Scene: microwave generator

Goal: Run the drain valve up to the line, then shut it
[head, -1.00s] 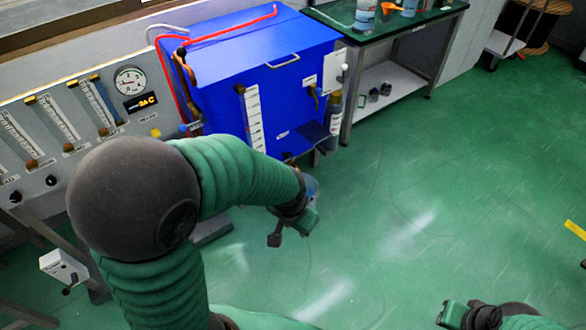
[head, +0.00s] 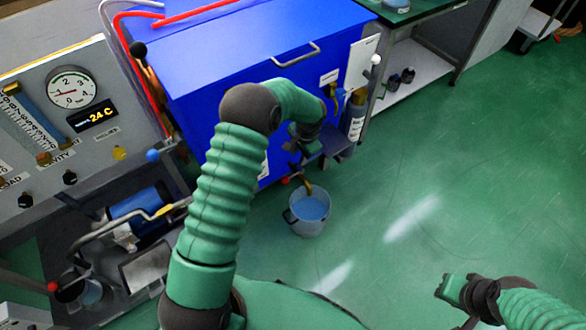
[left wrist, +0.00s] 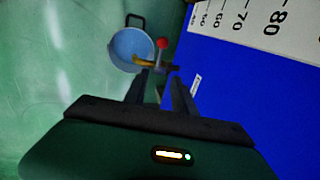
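The drain valve has a red ball-ended handle (head: 285,180) and a brass spout (head: 307,187) low on the front of the blue tank (head: 240,75). The red ball (left wrist: 162,43) and brass part (left wrist: 143,62) also show in the left wrist view. Below the spout, a bucket (head: 292,217) on the floor holds blue liquid. My left gripper (left wrist: 160,75) is open just short of the valve, nothing visible between its fingers; in the head view it (head: 296,158) is above the handle. A numbered scale (left wrist: 250,22) is on the tank, mostly hidden by my arm in the head view. My right gripper (head: 442,287) is far from the tank.
A gauge panel (head: 45,125) stands left of the tank, with a pump (head: 140,212) below it. A grey bottle (head: 355,122) hangs at the tank's right side. A green-topped bench (head: 425,15) is behind. The floor at right is clear.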

